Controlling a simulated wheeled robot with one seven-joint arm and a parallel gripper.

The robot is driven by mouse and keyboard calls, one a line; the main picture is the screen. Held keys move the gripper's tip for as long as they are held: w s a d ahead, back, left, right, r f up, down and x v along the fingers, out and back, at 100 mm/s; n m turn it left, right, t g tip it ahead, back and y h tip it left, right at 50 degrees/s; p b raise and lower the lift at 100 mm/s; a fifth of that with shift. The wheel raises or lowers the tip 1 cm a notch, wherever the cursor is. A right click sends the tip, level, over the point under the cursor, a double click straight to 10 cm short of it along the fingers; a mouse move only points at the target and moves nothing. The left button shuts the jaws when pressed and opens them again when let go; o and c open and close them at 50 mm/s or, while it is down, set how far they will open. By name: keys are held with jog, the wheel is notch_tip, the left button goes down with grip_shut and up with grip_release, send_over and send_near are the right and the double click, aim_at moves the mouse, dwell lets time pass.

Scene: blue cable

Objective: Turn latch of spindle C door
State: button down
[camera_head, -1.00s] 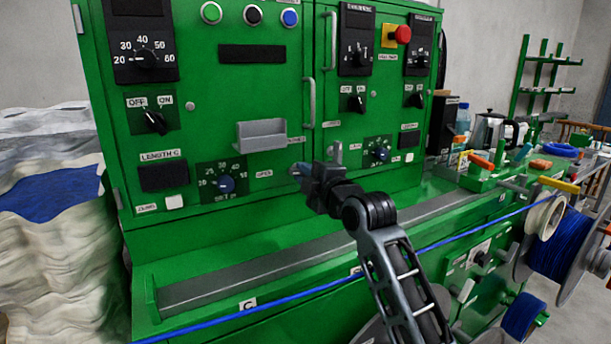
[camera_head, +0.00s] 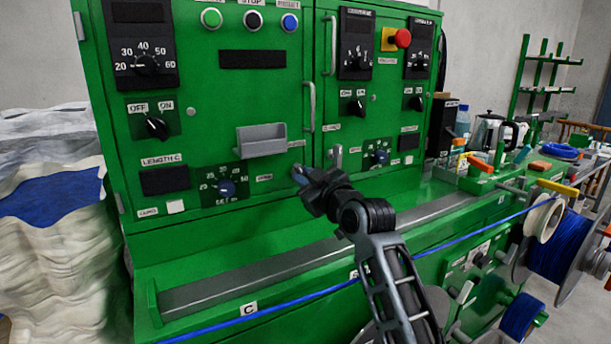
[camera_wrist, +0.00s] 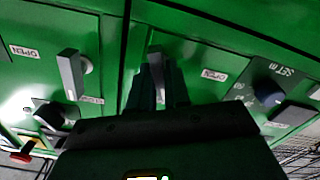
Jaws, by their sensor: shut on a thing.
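The spindle C door (camera_head: 218,120) is the left green door of the cabinet, with the LENGTH C display and a blue-centred SET M dial. Its grey latch (camera_wrist: 155,65) shows between my fingers in the wrist view, beside an OPEN label. My gripper (camera_wrist: 158,88) is shut on this latch. In the head view my gripper (camera_head: 301,174) is at the lower right edge of that door and hides the latch. The door looks closed. A second grey latch (camera_head: 337,157) stands on the neighbouring right door, also visible in the wrist view (camera_wrist: 70,75).
A grey tray (camera_head: 262,140) sticks out from the left door, above and left of my gripper. Vertical handles (camera_head: 309,105) stand above. A green ledge with a grey channel (camera_head: 250,279) and a blue cable (camera_head: 300,299) run below.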

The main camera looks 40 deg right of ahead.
jog(key=m+p, duration=0.1)
jog(key=m, duration=0.3)
jog(key=shift+m, duration=0.4)
dwell(0.4)
jog(key=c, duration=1.1)
grip_release()
jog(key=shift+c, duration=0.2)
jog(key=v, duration=0.7)
jog(key=shift+s+b, duration=0.4)
jog(key=shift+b, duration=0.05)
jog(key=shift+a, duration=0.15)
